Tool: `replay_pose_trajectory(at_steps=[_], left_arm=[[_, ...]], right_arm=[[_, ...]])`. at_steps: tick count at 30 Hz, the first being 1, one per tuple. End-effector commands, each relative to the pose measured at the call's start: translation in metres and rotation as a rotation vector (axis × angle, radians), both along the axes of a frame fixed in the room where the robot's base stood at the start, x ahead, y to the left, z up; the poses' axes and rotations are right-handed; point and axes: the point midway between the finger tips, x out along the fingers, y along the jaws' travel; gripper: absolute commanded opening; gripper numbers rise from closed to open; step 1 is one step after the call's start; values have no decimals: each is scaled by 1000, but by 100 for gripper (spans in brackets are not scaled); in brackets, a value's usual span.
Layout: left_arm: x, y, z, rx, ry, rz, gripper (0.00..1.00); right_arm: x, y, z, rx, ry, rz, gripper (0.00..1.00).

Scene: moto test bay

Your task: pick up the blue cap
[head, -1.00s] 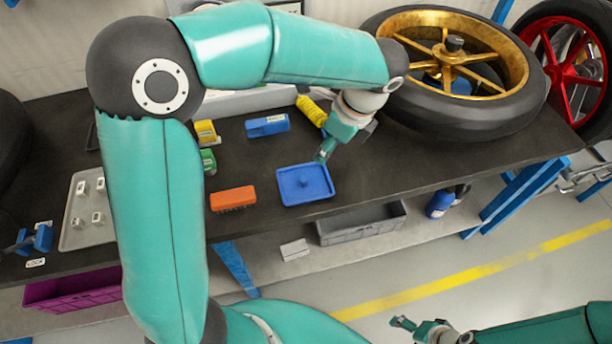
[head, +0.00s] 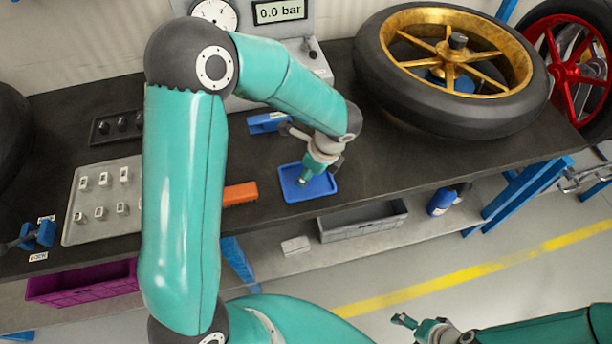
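A square blue tray (head: 291,194) lies on the dark bench. The small blue cap that stood at its middle is hidden now behind my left gripper (head: 304,182). My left gripper points down over the middle of the tray, with its fingertips close to where the cap stood. Whether its fingers are apart or closed on the cap is too small to tell. My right gripper (head: 402,320) is low at the bottom of the view, over the floor and away from the bench. Its finger opening is not clear.
An orange brush (head: 240,194) lies left of the tray, partly behind my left arm. A blue block (head: 262,124) lies behind the tray. A gold-rimmed wheel (head: 392,82) lies at the back right. A grey tray (head: 75,215) with small parts is at left.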

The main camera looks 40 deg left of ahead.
Motion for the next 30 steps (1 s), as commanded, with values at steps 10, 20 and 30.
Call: replay_pose_trajectory(at_steps=[10,20,30], left_arm=[[0,4,-12,-1,0,1,48],[0,4,-12,-1,0,1,8],[0,3,-10,-1,-1,1,7]], right_arm=[[0,0,0,0,0,0,75],[0,0,0,0,0,0,75],[0,0,0,0,0,0,75]])
